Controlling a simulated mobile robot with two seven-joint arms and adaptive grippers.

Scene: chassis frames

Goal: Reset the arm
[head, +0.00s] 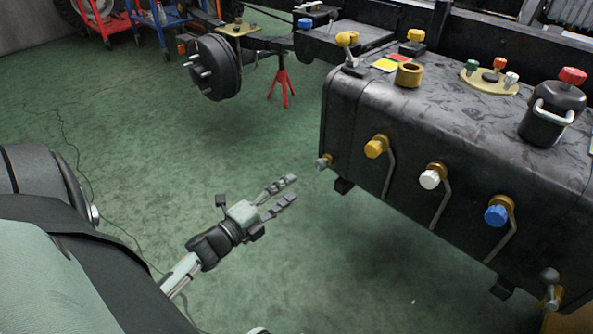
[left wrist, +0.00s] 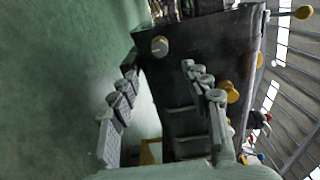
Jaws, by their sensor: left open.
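My left arm comes in from the left in the head view. Its gripper (head: 283,196) is open and empty, over the green floor, a little left of and apart from the dark chassis tank (head: 462,150). In the left wrist view the two fingers of the left gripper (left wrist: 165,90) are spread, with the dark tank (left wrist: 190,70) beyond them and nothing between them. My right gripper does not show in either view.
The tank's front carries a yellow knob (head: 376,146), a white knob (head: 430,178) and a blue knob (head: 497,214) with bent pipes. A wheel hub (head: 213,68) and a red stand (head: 281,85) are behind. Green floor (head: 330,275) below the gripper is clear.

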